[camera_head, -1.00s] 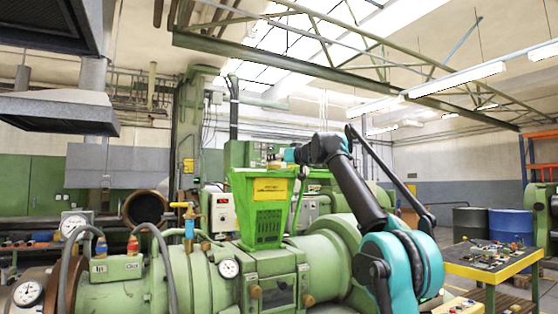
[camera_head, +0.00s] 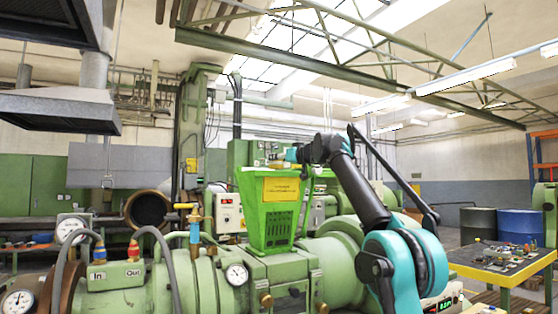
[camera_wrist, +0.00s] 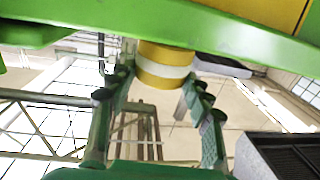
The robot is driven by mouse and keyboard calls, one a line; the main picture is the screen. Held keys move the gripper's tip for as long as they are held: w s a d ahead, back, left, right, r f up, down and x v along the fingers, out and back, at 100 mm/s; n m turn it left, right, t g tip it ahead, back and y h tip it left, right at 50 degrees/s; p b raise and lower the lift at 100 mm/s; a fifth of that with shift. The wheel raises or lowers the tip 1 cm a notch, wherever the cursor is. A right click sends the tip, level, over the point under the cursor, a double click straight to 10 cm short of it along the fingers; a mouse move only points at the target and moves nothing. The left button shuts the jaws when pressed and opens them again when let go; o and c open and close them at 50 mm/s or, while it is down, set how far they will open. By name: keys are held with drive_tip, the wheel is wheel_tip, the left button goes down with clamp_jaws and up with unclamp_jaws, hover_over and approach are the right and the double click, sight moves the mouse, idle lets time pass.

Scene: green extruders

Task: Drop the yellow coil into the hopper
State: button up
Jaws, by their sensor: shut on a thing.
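The green hopper (camera_head: 268,222) with a yellow label stands on top of the machine, in the middle of the head view. Its green wall (camera_wrist: 220,28) crosses the top of the wrist view, close to my gripper. My gripper (camera_wrist: 158,82) is shut on the yellow coil (camera_wrist: 163,70), a yellow cylinder with a white band, held between the fingertips. In the head view my gripper (camera_head: 280,160) is above the hopper's top edge. The coil is too small to make out clearly there, and the hopper's inside is hidden.
Gauges (camera_head: 237,274), valves and hoses crowd the green machine left of and below the hopper. A control box (camera_head: 229,212) stands just left of the hopper. A yellow-edged table (camera_head: 505,272) with small parts and blue drums (camera_head: 515,226) are at the right.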

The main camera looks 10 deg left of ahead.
drive_tip(key=o, duration=1.4)
drive_tip(key=v, duration=1.2)
drive_tip(key=shift+f, duration=0.1)
